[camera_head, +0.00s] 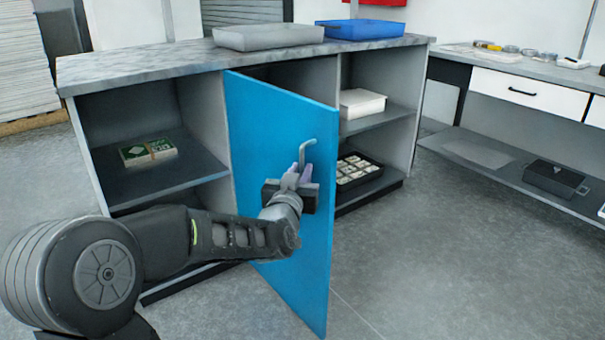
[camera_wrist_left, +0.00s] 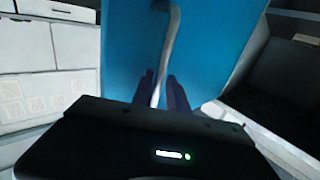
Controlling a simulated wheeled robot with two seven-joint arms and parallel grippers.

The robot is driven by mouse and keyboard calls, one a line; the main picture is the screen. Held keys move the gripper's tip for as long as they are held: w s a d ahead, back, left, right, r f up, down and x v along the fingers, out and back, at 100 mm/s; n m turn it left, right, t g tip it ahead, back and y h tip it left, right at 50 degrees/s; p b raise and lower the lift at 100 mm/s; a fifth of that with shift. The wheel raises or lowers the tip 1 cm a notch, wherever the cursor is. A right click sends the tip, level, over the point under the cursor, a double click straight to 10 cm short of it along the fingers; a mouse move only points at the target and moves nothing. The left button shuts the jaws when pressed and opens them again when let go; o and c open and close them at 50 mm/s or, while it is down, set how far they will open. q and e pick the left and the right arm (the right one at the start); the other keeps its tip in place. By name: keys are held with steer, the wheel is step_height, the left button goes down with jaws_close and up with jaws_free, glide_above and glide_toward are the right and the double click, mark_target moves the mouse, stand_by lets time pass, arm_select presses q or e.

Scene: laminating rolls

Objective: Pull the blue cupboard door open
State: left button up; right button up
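The blue cupboard door (camera_head: 272,140) stands partly open, hinged on its left edge and swung out from the grey cabinet. It also fills the middle of the left wrist view (camera_wrist_left: 120,50). Its grey bar handle (camera_head: 308,146) sits near the free right edge. My left gripper (camera_head: 299,174) is at the handle, its purplish fingers on either side of the bar. In the left wrist view, the handle (camera_wrist_left: 172,35) runs down between the fingers, which look closed on it. The lower end of the handle is hidden by the gripper. My right gripper is not in view.
The cabinet (camera_head: 120,72) has open shelves on both sides of the door, holding a green box (camera_head: 148,151), a white box (camera_head: 361,103) and a black tray (camera_head: 366,183). Grey and blue trays stand on top. A drawer table (camera_head: 525,90) is at right. Floor before the door is clear.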

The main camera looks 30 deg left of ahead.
arm_select(q)
steer(key=shift+o, duration=1.3)
steer(key=shift+d, duration=0.1)
steer(key=p+v, duration=0.2)
steer(key=v, duration=0.5)
steer(key=shift+s, duration=0.35)
